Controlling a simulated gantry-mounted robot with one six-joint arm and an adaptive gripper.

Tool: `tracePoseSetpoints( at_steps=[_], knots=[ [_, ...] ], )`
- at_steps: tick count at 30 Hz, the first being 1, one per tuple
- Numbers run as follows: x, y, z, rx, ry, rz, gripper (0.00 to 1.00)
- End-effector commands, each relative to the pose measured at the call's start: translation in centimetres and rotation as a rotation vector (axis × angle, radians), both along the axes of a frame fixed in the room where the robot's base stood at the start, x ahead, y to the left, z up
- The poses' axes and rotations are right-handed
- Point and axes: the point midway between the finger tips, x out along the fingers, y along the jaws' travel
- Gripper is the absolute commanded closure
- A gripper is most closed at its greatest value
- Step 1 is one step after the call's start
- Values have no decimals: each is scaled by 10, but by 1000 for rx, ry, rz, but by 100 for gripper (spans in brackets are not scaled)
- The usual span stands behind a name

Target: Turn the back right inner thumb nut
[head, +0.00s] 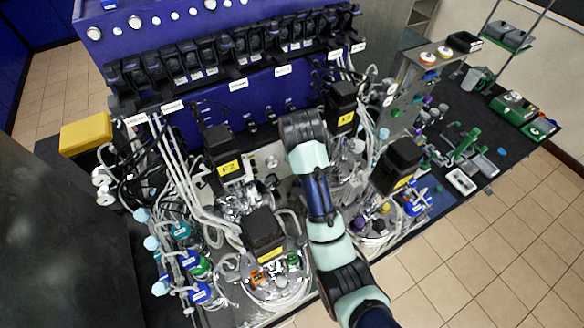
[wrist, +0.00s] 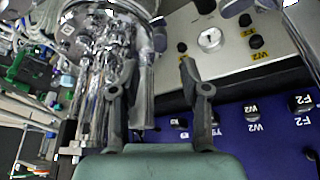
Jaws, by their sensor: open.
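In the wrist view, the two dark fingers of my gripper (wrist: 157,68) stand apart with nothing held between them. A shiny metal and glass vessel assembly (wrist: 105,70) is just left of the left finger, but I cannot tell if they touch. In the head view, a black motor (head: 342,96) tops the back right reactor, and its vessel top (head: 352,150) is partly hidden beside my arm. I cannot make out the inner thumb nut in either view. My arm reaches up between the left and right reactors, and my fingertips are hidden there.
A grey panel (wrist: 225,60) with black knobs and the blue cabinet front (wrist: 260,140) are close to the right of my fingers. Front motors (head: 264,232) and (head: 398,160) black motor, tubing (head: 180,175) and blue-capped bottles (head: 190,260) crowd the bench.

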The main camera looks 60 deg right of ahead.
Motion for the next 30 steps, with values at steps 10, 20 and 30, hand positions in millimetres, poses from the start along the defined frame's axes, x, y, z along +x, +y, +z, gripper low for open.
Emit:
tracePoseSetpoints(
  at_steps=[10,20,30],
  knots=[
    [8,-21,-55,2,1,1,54],
    [10,-24,-63,-1,-1,1,54],
    [10,-24,-63,-2,-1,1,100]
  ],
)
